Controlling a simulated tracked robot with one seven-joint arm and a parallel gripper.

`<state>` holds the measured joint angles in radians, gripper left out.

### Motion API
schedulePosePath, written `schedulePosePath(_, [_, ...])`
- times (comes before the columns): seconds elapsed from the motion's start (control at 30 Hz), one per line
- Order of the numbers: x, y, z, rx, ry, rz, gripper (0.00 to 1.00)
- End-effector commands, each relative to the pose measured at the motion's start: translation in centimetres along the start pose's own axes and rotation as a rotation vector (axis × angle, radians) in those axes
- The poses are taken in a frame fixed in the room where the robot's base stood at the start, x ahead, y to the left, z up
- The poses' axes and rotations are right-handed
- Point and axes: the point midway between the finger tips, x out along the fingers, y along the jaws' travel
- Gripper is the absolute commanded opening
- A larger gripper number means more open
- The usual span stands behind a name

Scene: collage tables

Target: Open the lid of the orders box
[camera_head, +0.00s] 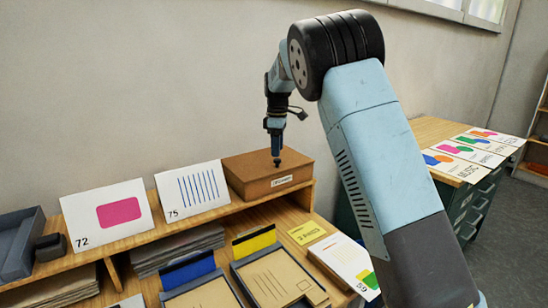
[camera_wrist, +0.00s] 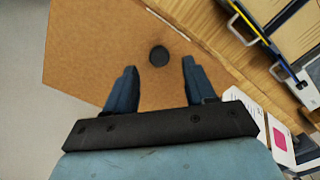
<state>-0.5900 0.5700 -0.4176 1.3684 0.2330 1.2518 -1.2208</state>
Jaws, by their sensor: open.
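The orders box (camera_head: 243,172) is a brown box with a small white label on its front, at the right end of the wooden shelf. Its lid is shut and bears a round black knob (camera_head: 277,163). In the wrist view the lid (camera_wrist: 88,52) fills the upper left, and the knob (camera_wrist: 158,56) lies between and slightly beyond my fingertips. My gripper (camera_head: 276,157) points down just above the knob. In the wrist view my gripper (camera_wrist: 159,68) is open and empty, with a finger on each side of the knob. I cannot tell whether the fingertips reach the knob's height.
Cards marked 72 (camera_head: 108,213) and 75 (camera_head: 193,190) lean on the shelf (camera_head: 150,237) left of the box. Below are paper stacks and trays with blue and yellow strips. The wall (camera_head: 150,80) is behind. A side table (camera_head: 432,130) with coloured cards stands right.

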Motion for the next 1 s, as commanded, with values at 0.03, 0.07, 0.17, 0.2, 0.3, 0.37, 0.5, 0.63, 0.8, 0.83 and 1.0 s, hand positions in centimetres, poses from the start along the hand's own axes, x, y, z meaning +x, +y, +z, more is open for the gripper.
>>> schedulePosePath(0.03, [0.9,-0.1,0.0,0.000,-0.002,-0.002,0.55])
schedulePosePath(0.07, [1.3,-0.1,0.0,0.000,-0.002,-0.001,0.55])
schedulePosePath(0.17, [2.5,-0.1,0.0,-0.001,-0.002,-0.001,0.55])
schedulePosePath(0.2, [2.9,-0.1,0.0,-0.001,-0.001,-0.002,0.55])
schedulePosePath(0.3, [3.6,0.0,0.0,0.000,0.000,0.000,0.55])
schedulePosePath(0.37, [3.8,0.0,0.0,0.000,0.000,0.001,0.55])
schedulePosePath(0.5, [4.0,0.0,0.0,0.000,0.000,0.001,0.55])
schedulePosePath(0.63, [4.0,0.0,0.0,0.000,0.000,0.001,0.55])
schedulePosePath(0.8, [4.0,0.0,0.0,-0.001,0.000,0.001,0.43])
schedulePosePath(0.83, [4.0,0.0,0.0,-0.001,0.000,0.001,0.40])
schedulePosePath(1.0, [4.0,0.0,-0.1,-0.001,0.000,0.000,0.24])
